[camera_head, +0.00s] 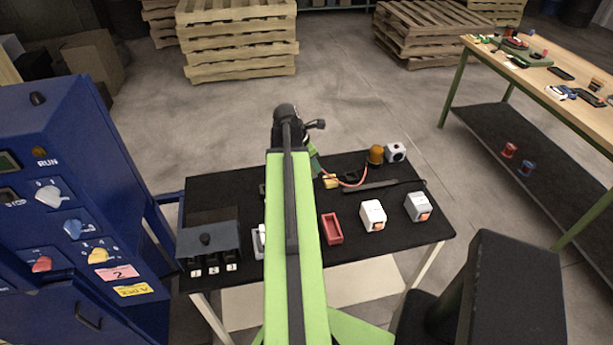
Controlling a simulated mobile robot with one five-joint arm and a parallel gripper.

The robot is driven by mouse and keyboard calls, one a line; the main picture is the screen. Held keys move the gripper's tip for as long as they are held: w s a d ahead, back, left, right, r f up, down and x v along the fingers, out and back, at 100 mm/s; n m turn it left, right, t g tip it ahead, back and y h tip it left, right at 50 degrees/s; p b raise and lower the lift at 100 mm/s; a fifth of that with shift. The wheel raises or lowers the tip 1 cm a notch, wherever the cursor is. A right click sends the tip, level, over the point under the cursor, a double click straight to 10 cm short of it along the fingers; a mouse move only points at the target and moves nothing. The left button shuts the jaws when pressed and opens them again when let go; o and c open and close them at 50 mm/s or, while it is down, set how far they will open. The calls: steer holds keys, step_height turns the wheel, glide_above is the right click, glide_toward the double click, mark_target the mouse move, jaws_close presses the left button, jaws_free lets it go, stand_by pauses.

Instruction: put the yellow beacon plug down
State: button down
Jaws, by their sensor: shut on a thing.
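The yellow beacon plug (331,182) shows as a small yellow block near the back middle of the black table. A red cable (350,184) runs from it to an amber beacon (376,154) at the back right. My gripper (322,176) is shut on the plug; my green arm reaches over the table and partly hides the jaws. I cannot tell whether the plug touches the table top or hangs just above it.
The black table (310,273) carries a red tray (332,229), two white boxes with orange parts (373,215) (418,206), a white block (395,153), a dark bar (370,189) and a numbered dark box (209,243). A blue control cabinet (110,225) stands left. A workbench (530,75) stands right.

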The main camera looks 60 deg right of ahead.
steer(key=shift+w, duration=0.5)
steer(key=shift+s+d, duration=0.2)
steer(key=shift+s, duration=0.2)
steer(key=s+d+m, duration=0.3)
steer(key=s+d, duration=0.1)
steer(key=s, duration=1)
steer(key=b, duration=0.7)
glide_toward(336, 178)
steer(key=d, duration=0.2)
steer(key=shift+g+y, duration=0.3)
steer(key=shift+y, duration=0.1)
steer(key=f+b, duration=0.2)
steer(key=f, duration=0.1)
steer(key=s+f+b, duration=0.1)
steer(key=f+b, duration=0.1)
steer(key=shift+a+f, duration=0.1)
steer(key=shift+r, duration=0.25)
steer(key=shift+f, duration=0.15)
steer(key=c, duration=1.3)
jaws_free()
